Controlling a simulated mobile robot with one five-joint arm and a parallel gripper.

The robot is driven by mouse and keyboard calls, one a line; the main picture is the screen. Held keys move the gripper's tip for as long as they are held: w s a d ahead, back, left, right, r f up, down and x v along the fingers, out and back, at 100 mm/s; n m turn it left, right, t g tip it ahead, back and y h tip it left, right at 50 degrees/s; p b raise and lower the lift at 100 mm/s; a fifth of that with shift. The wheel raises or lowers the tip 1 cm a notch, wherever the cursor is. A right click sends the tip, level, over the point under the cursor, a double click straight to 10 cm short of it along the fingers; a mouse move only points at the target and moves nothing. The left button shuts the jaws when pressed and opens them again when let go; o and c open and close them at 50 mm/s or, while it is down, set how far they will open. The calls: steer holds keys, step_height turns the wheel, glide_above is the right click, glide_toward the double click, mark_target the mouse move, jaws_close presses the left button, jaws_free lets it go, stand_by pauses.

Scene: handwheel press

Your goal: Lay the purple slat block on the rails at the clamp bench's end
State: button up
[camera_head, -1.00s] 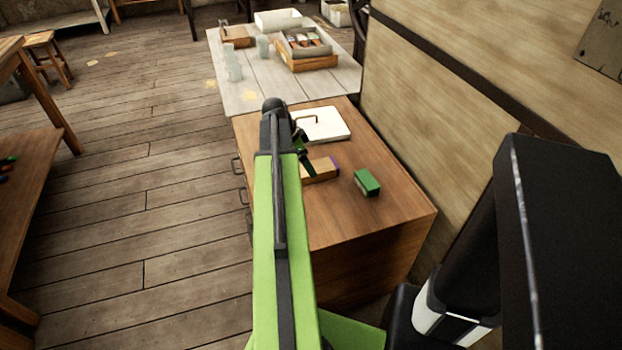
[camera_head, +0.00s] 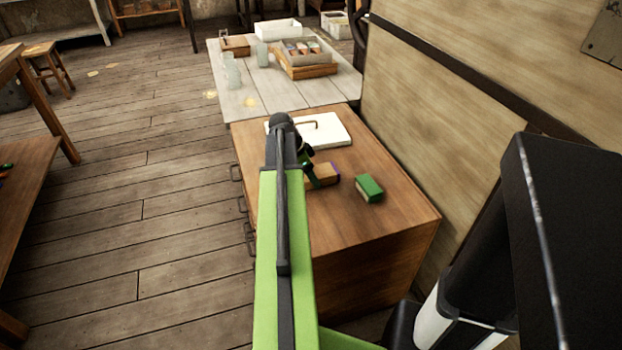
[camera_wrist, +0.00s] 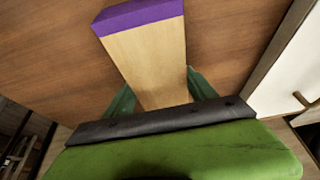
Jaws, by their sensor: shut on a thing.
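The purple slat block (camera_wrist: 145,55) is a pale wooden block with a purple end. In the wrist view it lies between the two green fingers of my gripper (camera_wrist: 160,98), its purple end pointing away. In the head view the block (camera_head: 325,173) shows over the brown cabinet top, partly hidden behind my gripper (camera_head: 312,172). My gripper is shut on it. I cannot tell whether the block touches the cabinet top. The clamp bench's rails cannot be made out.
A green-topped block (camera_head: 369,188) lies right of the purple one on the cabinet (camera_head: 390,215). A white board with a handle (camera_head: 335,130) lies behind. A pale table (camera_head: 285,95) beyond holds trays and glasses. A wooden wall (camera_head: 440,120) borders the right.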

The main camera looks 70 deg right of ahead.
mark_target(320, 173)
jaws_close()
steer(key=shift+r+p, duration=0.4)
steer(key=r+p, duration=0.2)
steer(key=s+r+p, duration=0.1)
steer(key=r+p, duration=0.1)
steer(key=shift+a+r+p, duration=0.15)
steer(key=shift+r+p, duration=0.15)
steer(key=shift+p, duration=0.05)
steer(key=s+a+r+p, duration=0.1)
steer(key=s+r+p, duration=0.4)
steer(key=s, duration=0.5)
steer(key=shift+s+a+r+p, duration=0.3)
steer(key=shift+r+p, duration=0.05)
steer(key=shift+r, duration=0.05)
